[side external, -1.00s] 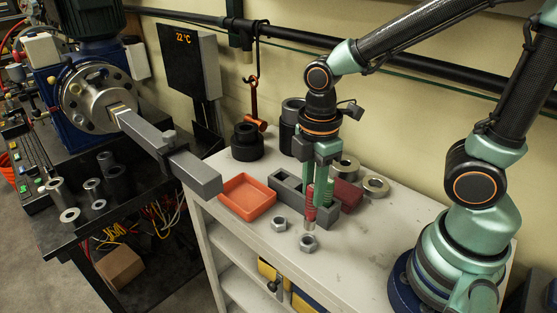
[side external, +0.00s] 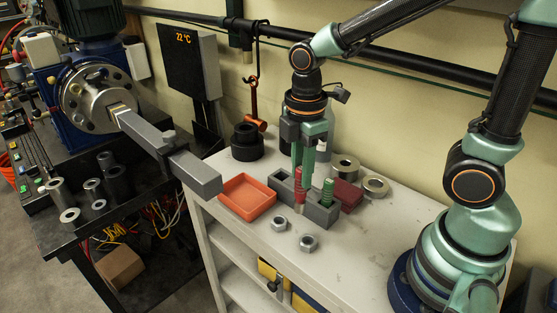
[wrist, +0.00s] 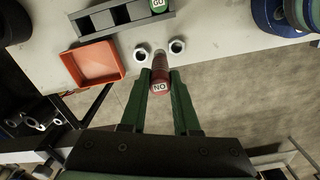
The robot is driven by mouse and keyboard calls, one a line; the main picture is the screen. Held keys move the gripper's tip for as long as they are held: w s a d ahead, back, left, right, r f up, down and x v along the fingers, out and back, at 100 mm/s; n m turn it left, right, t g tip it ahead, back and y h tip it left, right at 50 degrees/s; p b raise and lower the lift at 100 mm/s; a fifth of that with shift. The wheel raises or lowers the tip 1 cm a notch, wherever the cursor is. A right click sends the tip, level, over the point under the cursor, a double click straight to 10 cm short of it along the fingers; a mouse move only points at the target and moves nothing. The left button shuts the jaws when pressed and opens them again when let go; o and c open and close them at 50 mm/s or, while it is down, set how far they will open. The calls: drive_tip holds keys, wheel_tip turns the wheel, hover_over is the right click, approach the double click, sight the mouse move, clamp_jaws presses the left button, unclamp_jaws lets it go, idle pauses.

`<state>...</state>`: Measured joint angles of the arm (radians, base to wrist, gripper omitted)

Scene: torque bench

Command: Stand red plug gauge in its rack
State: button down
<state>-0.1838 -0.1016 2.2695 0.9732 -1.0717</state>
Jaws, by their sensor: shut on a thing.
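The red plug gauge (side external: 299,186) is held upright between the fingers of my gripper (side external: 303,172). The wrist view shows its end marked NO (wrist: 160,86) between the shut fingers (wrist: 160,74). The grey rack (side external: 321,215) stands on the bench top and also shows in the wrist view (wrist: 122,29). In the side view the gauge's lower end overlaps the rack's near side. I cannot tell whether it is over a slot or in front of the rack. A green gauge (side external: 327,191), marked GO in the wrist view (wrist: 158,4), stands in the rack's right part.
An orange tray (side external: 232,207) lies left of the rack. Two hex nuts (side external: 279,224) (side external: 309,242) lie in front of it. A dark red block (side external: 351,196) and metal rings (side external: 375,185) are behind and right. The bench top at the right front is clear.

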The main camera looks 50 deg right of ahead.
drive_tip(key=w+d+r, duration=0.5)
drive_tip(key=w+d, duration=0.3)
drive_tip(key=w, duration=0.4)
drive_tip(key=shift+w, duration=0.25)
drive_tip(key=shift+f, duration=2.85)
drive_tip(key=shift+f, duration=0.75)
drive_tip(key=shift+f, duration=0.35)
drive_tip(key=shift+f, duration=0.4)
drive_tip(key=shift+f, duration=0.3)
drive_tip(key=shift+f, duration=1.3)
idle(0.6)
